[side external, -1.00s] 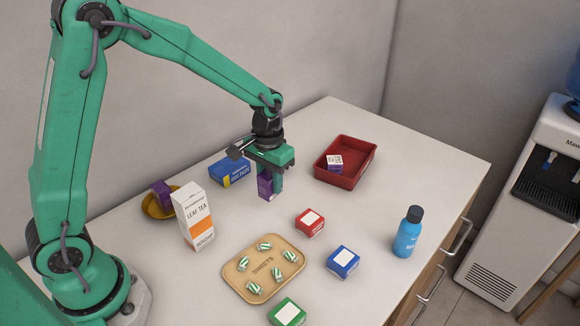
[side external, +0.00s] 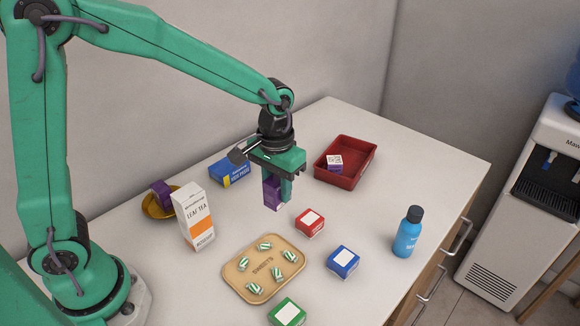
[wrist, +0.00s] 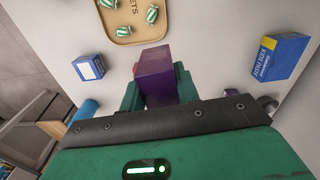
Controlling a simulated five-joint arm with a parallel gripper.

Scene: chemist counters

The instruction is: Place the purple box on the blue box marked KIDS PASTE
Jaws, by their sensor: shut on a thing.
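My gripper (side external: 277,192) is shut on a purple box (side external: 271,190) and holds it upright over the counter, to the right of the blue box marked KIDS PASTE. In the wrist view the purple box (wrist: 157,72) stands out between the green fingers. From these angles I cannot tell exactly how high the purple box is.
A white and orange leaf tea carton (side external: 195,217) stands before a yellow bowl (side external: 150,206) holding another purple box (side external: 162,192). A red tray (side external: 348,181) holds a purple and white box. A sweets tray (side external: 236,286), small red, blue and green boxes and a blue bottle (side external: 408,235) occupy the front.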

